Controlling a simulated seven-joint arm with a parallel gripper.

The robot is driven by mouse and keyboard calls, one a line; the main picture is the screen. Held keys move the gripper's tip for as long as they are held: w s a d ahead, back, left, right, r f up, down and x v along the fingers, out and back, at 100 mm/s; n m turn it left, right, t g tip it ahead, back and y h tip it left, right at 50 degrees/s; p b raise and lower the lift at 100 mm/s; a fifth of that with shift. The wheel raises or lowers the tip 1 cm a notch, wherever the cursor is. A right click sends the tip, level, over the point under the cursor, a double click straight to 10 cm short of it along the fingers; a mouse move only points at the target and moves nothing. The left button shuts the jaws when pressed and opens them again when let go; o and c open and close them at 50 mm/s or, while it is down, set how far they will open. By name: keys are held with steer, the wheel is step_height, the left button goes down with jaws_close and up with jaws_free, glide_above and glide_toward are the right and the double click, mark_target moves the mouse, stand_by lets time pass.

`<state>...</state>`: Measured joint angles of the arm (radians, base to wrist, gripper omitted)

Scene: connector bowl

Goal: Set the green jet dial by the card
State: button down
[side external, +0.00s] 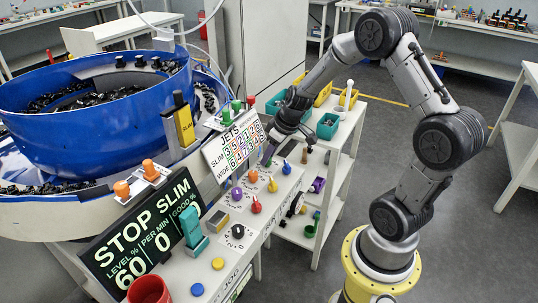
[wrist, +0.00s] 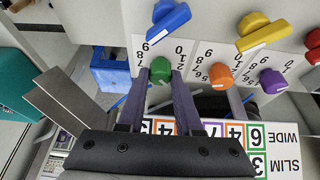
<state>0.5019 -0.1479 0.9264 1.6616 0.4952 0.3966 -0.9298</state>
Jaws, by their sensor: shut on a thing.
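The green jet dial (wrist: 160,72) sits on a numbered white plate (wrist: 142,58) in the wrist view. My gripper (wrist: 160,78) is shut on it, with one purple finger on each side. Which number the dial points to cannot be told. In the side view my gripper (side external: 268,158) is at the far end of the dial row, by the card, and hides the green dial. The JETS card (side external: 233,150) stands behind the dials with SLIM and WIDE rows of coloured numbers. It shows upside down in the wrist view (wrist: 286,140), partly covered by my gripper.
Orange (wrist: 220,75) and purple (wrist: 268,80) dials sit beside the green one. Blue (wrist: 168,20), yellow (wrist: 262,35) and red (wrist: 313,40) dials form the other row, close by. A STOP SLIM display (side external: 145,235) and a blue bowl (side external: 90,115) stand at left.

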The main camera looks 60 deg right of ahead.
steer(key=c, duration=0.9)
jaws_free()
steer(key=shift+o, duration=0.2)
steer(key=v, duration=1.4)
steer(key=shift+f, duration=0.1)
